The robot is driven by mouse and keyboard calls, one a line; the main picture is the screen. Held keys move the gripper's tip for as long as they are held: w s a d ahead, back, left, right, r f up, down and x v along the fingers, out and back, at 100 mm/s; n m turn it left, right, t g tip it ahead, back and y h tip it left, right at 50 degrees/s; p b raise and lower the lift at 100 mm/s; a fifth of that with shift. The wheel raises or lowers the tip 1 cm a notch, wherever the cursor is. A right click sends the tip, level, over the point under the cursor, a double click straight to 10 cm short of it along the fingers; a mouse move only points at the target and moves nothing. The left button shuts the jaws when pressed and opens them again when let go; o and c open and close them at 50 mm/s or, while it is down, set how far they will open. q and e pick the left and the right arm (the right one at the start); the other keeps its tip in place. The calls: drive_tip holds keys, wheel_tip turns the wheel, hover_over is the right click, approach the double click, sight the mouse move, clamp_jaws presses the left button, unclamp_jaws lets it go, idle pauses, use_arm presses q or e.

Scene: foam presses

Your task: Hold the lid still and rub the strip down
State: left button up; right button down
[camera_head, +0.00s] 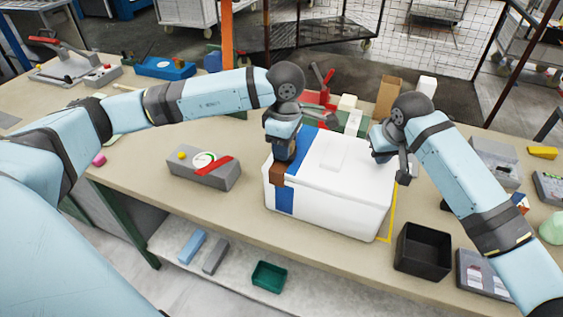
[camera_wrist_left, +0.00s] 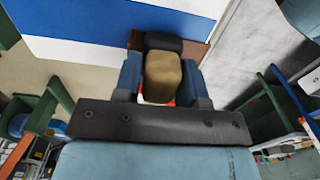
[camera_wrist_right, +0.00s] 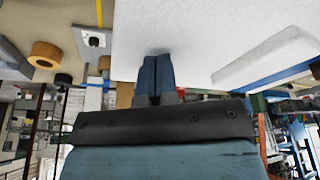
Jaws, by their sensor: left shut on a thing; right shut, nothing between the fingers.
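A white foam box (camera_head: 335,215) with its white lid (camera_head: 350,170) on stands on the bench. A blue strip (camera_head: 284,200) runs over the lid's left part and down the box's front face. My left gripper (camera_wrist_left: 160,75) is shut on the tan handle of a rubbing tool (camera_wrist_left: 163,72). The tool's brown block (camera_head: 278,175) is at the strip, by the lid's front edge; contact is unclear. My right gripper (camera_wrist_right: 158,60) is shut and empty, with its fingertips at the white foam on the lid's right side. Its fingers are partly hidden in the head view.
A grey device with a red lever (camera_head: 205,170) lies left of the box. A black open bin (camera_head: 423,250) stands at the front right, near yellow tape (camera_head: 387,228). A green tray (camera_head: 269,276) is on the lower shelf. Bare bench shows in front of the grey device.

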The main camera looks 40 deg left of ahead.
use_arm(q)
drive_tip(key=shift+w, duration=0.1)
use_arm(e)
drive_tip(key=shift+f, duration=0.15)
use_arm(q)
drive_tip(key=shift+r, duration=0.75)
drive_tip(key=s+d+r, duration=0.1)
drive_tip(key=s+r, duration=0.1)
drive_tip(key=s, duration=0.6)
drive_tip(key=shift+d, duration=0.3)
drive_tip(key=shift+w, duration=0.1)
